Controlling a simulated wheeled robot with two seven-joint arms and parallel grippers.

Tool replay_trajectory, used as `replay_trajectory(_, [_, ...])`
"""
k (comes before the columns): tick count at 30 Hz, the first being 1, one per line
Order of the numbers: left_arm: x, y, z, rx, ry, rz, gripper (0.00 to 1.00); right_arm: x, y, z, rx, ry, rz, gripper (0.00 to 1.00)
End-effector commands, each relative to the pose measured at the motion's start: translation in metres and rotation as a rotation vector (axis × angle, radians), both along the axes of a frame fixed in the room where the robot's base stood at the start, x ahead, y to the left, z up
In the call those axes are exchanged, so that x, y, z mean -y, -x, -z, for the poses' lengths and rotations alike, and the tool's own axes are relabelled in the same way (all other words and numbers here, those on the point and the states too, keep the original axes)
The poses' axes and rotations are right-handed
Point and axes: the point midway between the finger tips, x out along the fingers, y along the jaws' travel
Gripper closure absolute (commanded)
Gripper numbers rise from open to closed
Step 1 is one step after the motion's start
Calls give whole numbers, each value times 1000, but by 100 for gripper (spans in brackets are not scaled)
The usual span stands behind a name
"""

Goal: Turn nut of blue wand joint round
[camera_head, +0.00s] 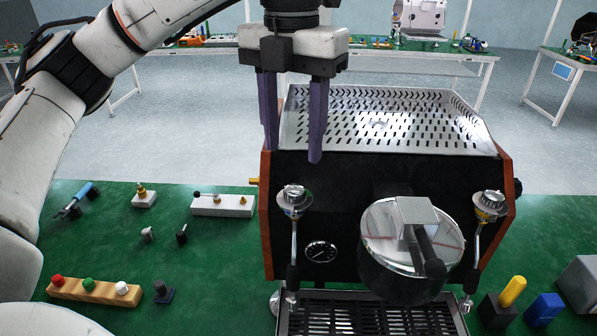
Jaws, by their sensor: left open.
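My left gripper (292,154) points down with its two purple fingers apart and nothing between them. It hangs over the left front of the espresso machine (350,200), above the left wand joint (294,198), which has a silver knob, a brass part and a thin wand hanging below. The right wand joint (489,205) looks alike. No blue shows clearly on either joint, so I cannot tell which is the blue one, and their nuts are too small to make out. My right gripper is not in view.
The group head and its dark handle (428,255) stick out between the wands. On the green table at left are a blue-handled part (78,200), a white valve block (222,205) and a wooden button strip (92,291). Yellow (512,291) and blue (543,309) pieces stand at lower right.

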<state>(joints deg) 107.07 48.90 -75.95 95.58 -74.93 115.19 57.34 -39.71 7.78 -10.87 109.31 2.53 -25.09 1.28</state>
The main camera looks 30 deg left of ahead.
Motion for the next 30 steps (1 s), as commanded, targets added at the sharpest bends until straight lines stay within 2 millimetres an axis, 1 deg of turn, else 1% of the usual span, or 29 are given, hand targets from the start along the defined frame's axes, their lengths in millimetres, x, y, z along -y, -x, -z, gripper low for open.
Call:
replay_trajectory(1, [0,0,11,-7,0,1,54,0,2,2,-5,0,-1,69])
replay_trajectory(6, [0,0,37,-6,1,1,54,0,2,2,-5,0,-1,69])
replay_trajectory(9, [0,1,51,-6,1,1,54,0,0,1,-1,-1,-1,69])
replay_trajectory(14, [0,0,67,-3,-1,1,54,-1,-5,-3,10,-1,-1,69])
replay_trajectory(21, [0,0,77,0,0,-1,54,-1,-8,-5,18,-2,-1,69])
replay_trajectory(29, [0,0,77,0,0,-1,54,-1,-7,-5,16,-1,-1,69])
replay_trajectory(30, [0,0,77,0,0,-1,60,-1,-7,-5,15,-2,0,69])
